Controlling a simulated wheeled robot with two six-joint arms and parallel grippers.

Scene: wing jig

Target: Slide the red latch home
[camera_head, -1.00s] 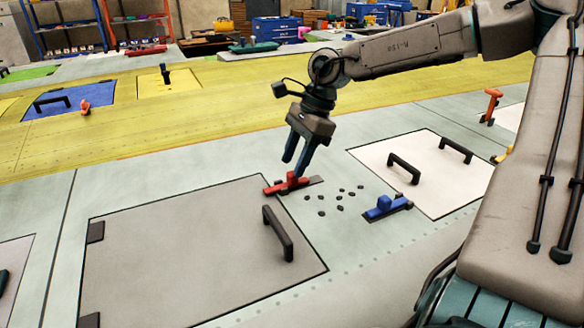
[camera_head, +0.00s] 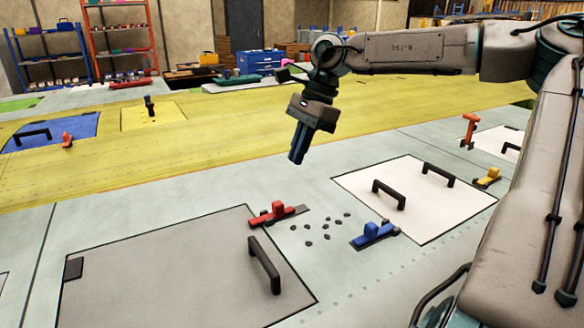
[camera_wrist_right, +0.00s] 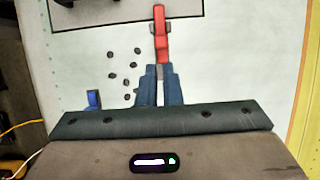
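The red latch (camera_head: 272,214) sits at the edge of the large grey panel (camera_head: 150,275), its left end reaching over the panel's border. A bare strip of its dark base plate shows at its right. In the right wrist view the red latch (camera_wrist_right: 161,38) lies beyond the fingertips, its far end over the panel edge. My right gripper (camera_head: 297,158) is raised above and behind the latch, apart from it. Its fingers (camera_wrist_right: 161,72) are close together with nothing between them. My left gripper is not in view.
Several small dark pieces (camera_head: 322,228) lie right of the red latch. A blue latch (camera_head: 373,233) sits beside a white panel (camera_head: 420,220) with two black handles. A black handle (camera_head: 264,265) stands on the grey panel near the red latch.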

